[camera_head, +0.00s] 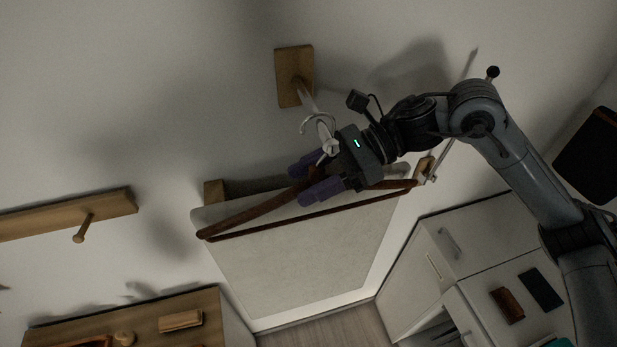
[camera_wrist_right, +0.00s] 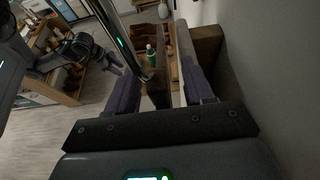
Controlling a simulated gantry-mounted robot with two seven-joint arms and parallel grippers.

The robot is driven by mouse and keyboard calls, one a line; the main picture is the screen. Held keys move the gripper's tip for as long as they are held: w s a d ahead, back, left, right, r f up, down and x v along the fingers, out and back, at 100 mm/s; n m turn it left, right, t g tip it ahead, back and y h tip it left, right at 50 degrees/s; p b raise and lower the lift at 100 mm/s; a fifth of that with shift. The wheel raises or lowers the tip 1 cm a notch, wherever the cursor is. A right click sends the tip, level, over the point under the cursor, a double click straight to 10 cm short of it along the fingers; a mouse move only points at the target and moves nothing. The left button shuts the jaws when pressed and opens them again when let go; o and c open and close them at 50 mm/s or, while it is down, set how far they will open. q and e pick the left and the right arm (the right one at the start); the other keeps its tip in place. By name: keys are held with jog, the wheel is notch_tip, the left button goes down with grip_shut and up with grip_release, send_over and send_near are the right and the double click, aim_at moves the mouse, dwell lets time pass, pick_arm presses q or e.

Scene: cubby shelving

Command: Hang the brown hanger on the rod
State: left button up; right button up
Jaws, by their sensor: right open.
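The brown hanger (camera_head: 250,215) is in the head view, with its wide bar tilted and its pale metal hook (camera_head: 318,125) upward. The hook is beside the outer end of a metal rod (camera_head: 306,97) on a wooden wall plate; I cannot tell whether it bears on the rod. My right gripper (camera_head: 312,178) is open, its purple fingers either side of the hanger's neck. In the right wrist view a metal bar (camera_wrist_right: 125,42) crosses above the fingers, and brown wood (camera_wrist_right: 157,97) shows between them. My left gripper (camera_wrist_right: 112,63) seems to show small there, its jaws unclear.
A wooden peg rail (camera_head: 65,215) is on the wall at left, above a wooden shelf unit (camera_head: 150,305) with small items. White cabinets (camera_head: 470,245) stand at lower right. The wall left of the rod plate is clear.

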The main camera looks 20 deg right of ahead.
jog(key=b+v, duration=0.2)
jog(key=v, duration=0.6)
jog(key=shift+d+r, duration=0.15)
jog(key=shift+d, duration=0.25)
jog(key=shift+s+d+r, duration=0.1)
jog(key=shift+d+r, duration=0.15)
jog(key=shift+d, duration=0.45)
jog(key=shift+s+d+r+p, duration=0.1)
jog(key=shift+d+p, duration=0.15)
jog(key=shift+d, duration=0.5)
jog(key=shift+s+d+r+p, duration=0.1)
jog(key=shift+d+p, duration=0.15)
jog(key=shift+d, duration=0.55)
jog(key=shift+s+d+p, duration=0.2)
jog(key=shift+d+p, duration=0.7)
jog(key=shift+d, duration=0.8)
jog(key=shift+s+d+f+p, duration=0.1)
jog(key=shift+d+p, duration=0.3)
jog(key=shift+d, duration=0.4)
